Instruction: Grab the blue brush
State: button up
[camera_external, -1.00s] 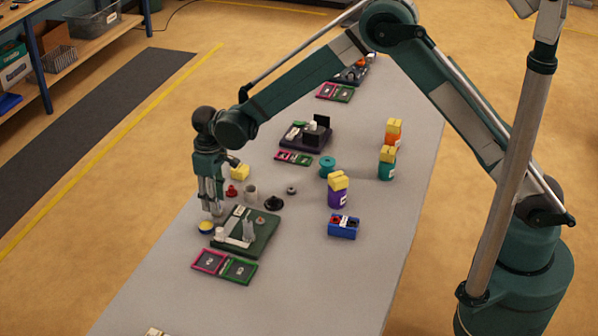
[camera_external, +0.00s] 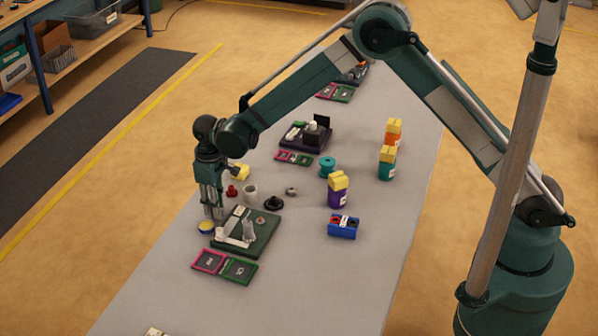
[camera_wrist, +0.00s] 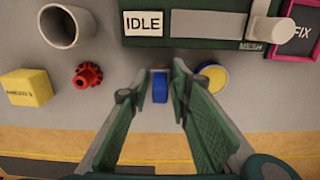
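A small blue piece, which looks like the blue brush (camera_wrist: 160,88), shows in the wrist view with a pale part at its top end. It stands between the two fingers of my gripper (camera_wrist: 158,80). The fingers are apart, with a narrow gap visible on either side of the blue piece, so my gripper is open around or just above it. In the external view my gripper (camera_external: 212,208) points down at the table's left edge, and the brush is hidden there.
A dark green board (camera_external: 262,237) labelled IDLE lies close beside my gripper. A yellow-topped round tin (camera_wrist: 212,76), a red gear (camera_wrist: 88,75), a grey cup (camera_wrist: 67,26) and a yellow block (camera_wrist: 27,87) are nearby. The table (camera_external: 300,285) is clear toward the front.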

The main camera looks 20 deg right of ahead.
jog(key=c, duration=0.4)
jog(key=shift+c, duration=0.2)
jog(key=shift+r, duration=0.1)
jog(key=shift+r, duration=4.9)
